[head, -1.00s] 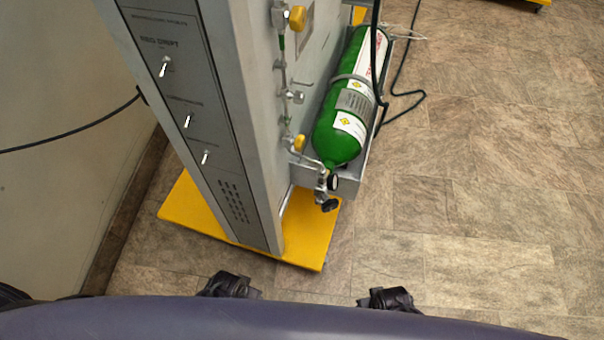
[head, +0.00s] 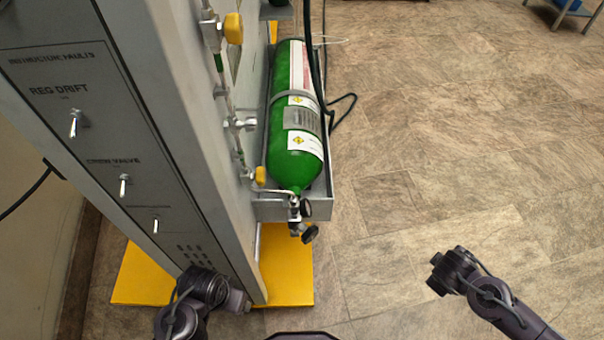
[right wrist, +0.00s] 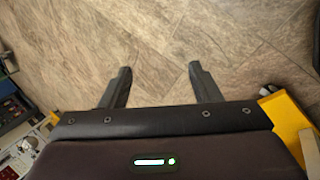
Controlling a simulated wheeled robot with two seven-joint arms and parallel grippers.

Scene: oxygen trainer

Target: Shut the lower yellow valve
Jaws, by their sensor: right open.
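The lower yellow valve (head: 260,177) is a small yellow knob on the side panel of the grey trainer cabinet (head: 180,110), beside the neck end of the green cylinder. A larger upper yellow valve (head: 233,28) sits above it on the same pipe run. My left gripper (head: 238,300) is low in front of the cabinet, apart from the valves; its fingers are not clear. My right gripper (head: 436,272) is over the floor to the right, well away from the valve. In the right wrist view its two fingers (right wrist: 160,80) are spread with nothing between them.
The green cylinder (head: 296,150) lies in a grey tray (head: 318,207), with a black knob (head: 310,233) at its neck. A yellow base (head: 290,275) sticks out under the cabinet. A black hose (head: 345,105) trails beside the tray.

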